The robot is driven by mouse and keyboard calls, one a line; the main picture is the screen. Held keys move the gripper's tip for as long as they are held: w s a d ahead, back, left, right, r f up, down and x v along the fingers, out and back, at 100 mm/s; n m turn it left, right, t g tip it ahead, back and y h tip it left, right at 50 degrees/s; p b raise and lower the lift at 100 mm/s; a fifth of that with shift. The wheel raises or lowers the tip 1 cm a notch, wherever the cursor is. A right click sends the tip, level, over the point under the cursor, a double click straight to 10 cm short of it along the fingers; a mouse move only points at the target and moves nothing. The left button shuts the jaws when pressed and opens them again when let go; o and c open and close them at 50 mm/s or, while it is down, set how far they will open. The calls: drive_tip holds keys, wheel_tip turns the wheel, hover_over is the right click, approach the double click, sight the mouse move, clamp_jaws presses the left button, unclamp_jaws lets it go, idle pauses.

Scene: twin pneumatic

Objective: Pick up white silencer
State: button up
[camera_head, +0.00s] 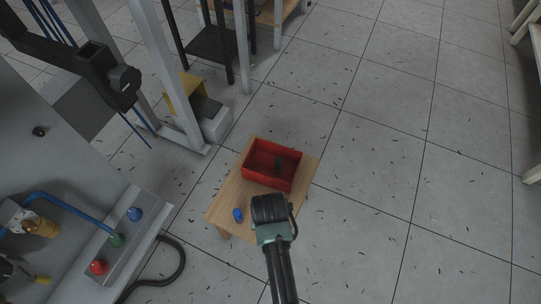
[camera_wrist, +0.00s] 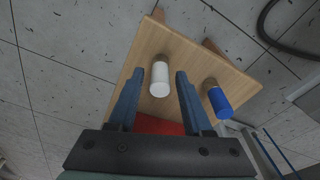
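The white silencer (camera_wrist: 160,79) is a white cylinder with a brownish threaded end, on the small wooden table (camera_wrist: 185,50). In the wrist view it shows between the two fingers of my gripper (camera_wrist: 159,72). The fingers are open, with a gap on each side of it; how far above it they are, I cannot tell. In the head view my gripper (camera_head: 270,208) is over the table's near right part and the white silencer is hidden. A blue silencer (camera_wrist: 219,102) is outside the right finger; it also shows in the head view (camera_head: 238,215).
A red box (camera_head: 272,165) stands on the wooden table (camera_head: 232,194), just beyond my gripper. A machine panel with red, green and blue buttons (camera_head: 116,240) is at the left. A black hose (camera_head: 172,262) lies near the table.

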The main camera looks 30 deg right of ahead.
clamp_jaws()
